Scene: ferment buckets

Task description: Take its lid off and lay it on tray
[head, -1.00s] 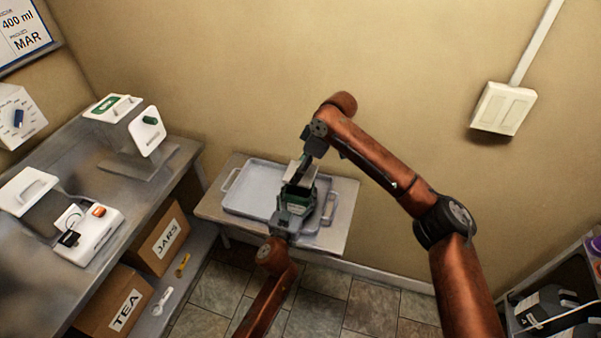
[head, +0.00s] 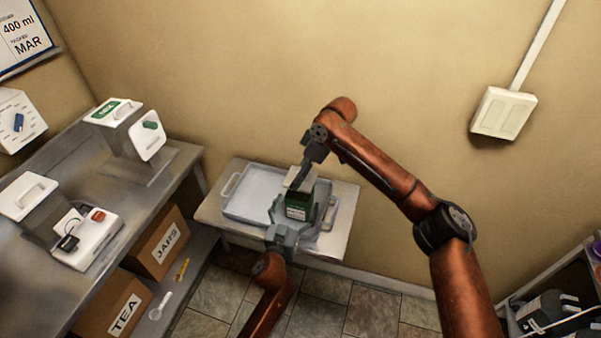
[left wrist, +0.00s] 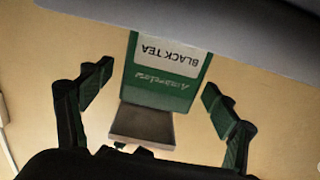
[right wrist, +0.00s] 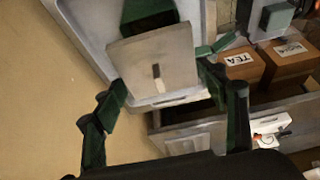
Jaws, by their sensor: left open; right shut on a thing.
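A green tin (head: 298,208) labelled BLACK TEA stands upright on the grey tray (head: 245,205). It also shows, upside down, in the left wrist view (left wrist: 165,68). Its square pale lid (head: 299,178) is at the tin's top in the head view; I cannot tell how big any gap is. My right gripper (right wrist: 160,88) is shut on the lid, which has a small upright handle facing the wrist camera. My left gripper (left wrist: 150,95) is open, its fingers on either side of the tin and visibly apart from it; in the head view it is at the tin's front (head: 283,222).
The tray lies on a small table (head: 340,232) against the wall. A counter (head: 120,185) to the left holds white lidded containers and a white device (head: 88,240). Boxes (head: 160,245) sit on the shelf below.

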